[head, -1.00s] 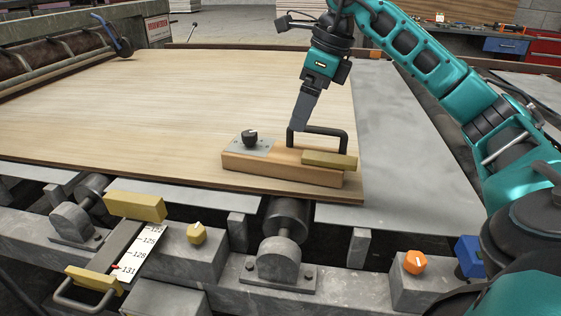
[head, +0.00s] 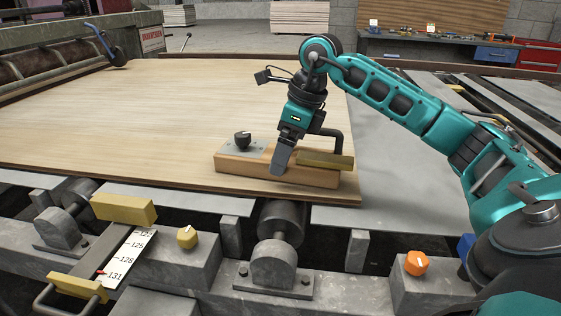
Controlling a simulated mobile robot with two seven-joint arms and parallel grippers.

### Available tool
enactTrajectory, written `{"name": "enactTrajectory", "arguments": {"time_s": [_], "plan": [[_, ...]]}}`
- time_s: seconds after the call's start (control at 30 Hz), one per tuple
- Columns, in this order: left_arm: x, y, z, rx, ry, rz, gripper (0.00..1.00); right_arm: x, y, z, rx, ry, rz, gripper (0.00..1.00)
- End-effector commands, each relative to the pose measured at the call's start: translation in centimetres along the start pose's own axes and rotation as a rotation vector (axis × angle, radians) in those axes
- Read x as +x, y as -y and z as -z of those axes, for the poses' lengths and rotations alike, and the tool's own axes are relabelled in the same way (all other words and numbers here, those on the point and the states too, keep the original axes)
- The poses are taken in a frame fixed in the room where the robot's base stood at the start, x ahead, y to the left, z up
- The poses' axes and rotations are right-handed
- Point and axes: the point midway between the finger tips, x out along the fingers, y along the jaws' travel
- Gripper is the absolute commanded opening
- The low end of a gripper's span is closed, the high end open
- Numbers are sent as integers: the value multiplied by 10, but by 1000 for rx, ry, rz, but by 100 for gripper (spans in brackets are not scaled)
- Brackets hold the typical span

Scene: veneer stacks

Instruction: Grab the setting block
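A long wooden block (head: 240,166) lies on the pale veneer sheet near its front right corner. It carries a grey plate with a black knob (head: 243,139) on the left, a black bar handle (head: 338,140) and a brass-coloured bar (head: 325,160) on the right. My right gripper (head: 281,160) points down at the middle of the block. Its fingers overlap the block's top and front face and hide the handle's left end. The fingers look like one piece from this side, so their gap and any contact are unclear. My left gripper is out of view.
The veneer sheet (head: 130,120) is bare left of the block. In front are a roller (head: 281,220), a number scale (head: 127,257) with yellow blocks (head: 124,209), a yellow knob (head: 187,237) and an orange knob (head: 417,262). A grey metal surface (head: 400,190) lies to the right.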

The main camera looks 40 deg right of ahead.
Motion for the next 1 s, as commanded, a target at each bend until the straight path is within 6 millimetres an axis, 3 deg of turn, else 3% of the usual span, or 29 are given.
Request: {"name": "enactTrajectory", "arguments": {"time_s": [0.07,0.73,1.0], "plan": [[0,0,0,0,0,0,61,0,0,0,0,0,0,95],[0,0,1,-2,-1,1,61,-1,0,0,0,0,0,31],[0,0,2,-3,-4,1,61,-3,0,-1,0,5,2,29]]}}
